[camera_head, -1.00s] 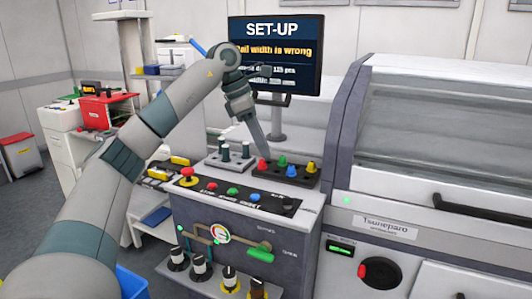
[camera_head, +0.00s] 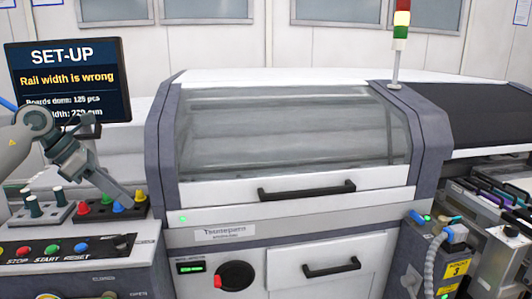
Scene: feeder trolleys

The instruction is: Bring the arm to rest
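My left arm comes in from the left edge. Its gripper (camera_head: 120,194) points down and to the right, over the dark block (camera_head: 98,214) with red (camera_head: 84,207), green (camera_head: 106,198), blue (camera_head: 117,206) and yellow (camera_head: 139,196) pegs. The fingertips show close to the blue and yellow pegs; I cannot tell whether they touch. The fingers overlap in this view, so their opening does not show. Nothing is seen held. My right gripper is out of view.
A grey block with dark pegs (camera_head: 37,208) stands left of the coloured pegs. A button panel (camera_head: 70,248) is in front. A screen (camera_head: 68,80) reads "Rail width is wrong". The machine with a closed clear hood (camera_head: 290,130) fills the middle. A feeder trolley (camera_head: 490,200) stands at right.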

